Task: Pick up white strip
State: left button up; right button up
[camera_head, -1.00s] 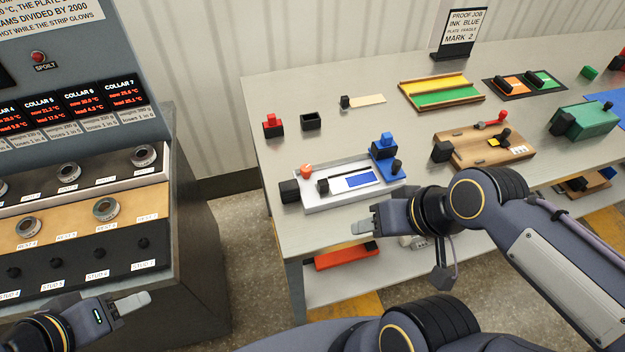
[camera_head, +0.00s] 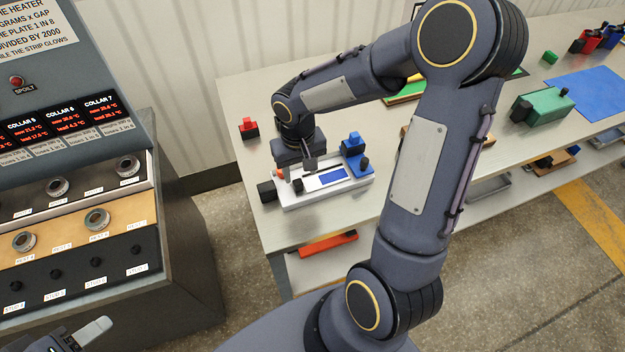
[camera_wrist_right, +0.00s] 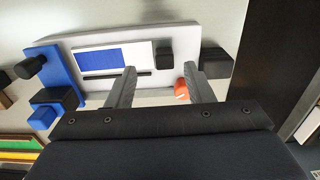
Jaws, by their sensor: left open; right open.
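The white strip (camera_head: 315,181) with a blue patch lies on the pale tray (camera_head: 353,186) on the table, with a black block (camera_head: 297,186) near its left end. In the right wrist view the strip (camera_wrist_right: 142,57) and the black block (camera_wrist_right: 164,54) lie beyond my right gripper's fingers. My right gripper (camera_head: 302,167) is open and empty over the tray, pointing down. In the right wrist view its fingertips (camera_wrist_right: 160,69) are spread on either side of the black block's position. My left gripper (camera_head: 92,332) is at the lower left, away from the table.
An orange knob (camera_wrist_right: 181,89) shows between my right fingers. A blue block fixture (camera_head: 354,150) stands at the tray's right end and a black block (camera_head: 266,191) at its left. A red-topped block (camera_head: 249,128) is behind. My right arm hides part of the table.

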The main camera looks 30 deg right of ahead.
aim_at(297, 181)
jog(key=f, duration=0.2)
jog(key=f+p, duration=0.1)
jog(key=shift+w+a+f, duration=0.2)
jog(key=shift+w+f, duration=0.15)
jog(key=shift+w, duration=0.05)
jog(key=shift+f, duration=0.55)
grip_shut()
jog(key=shift+r, duration=0.1)
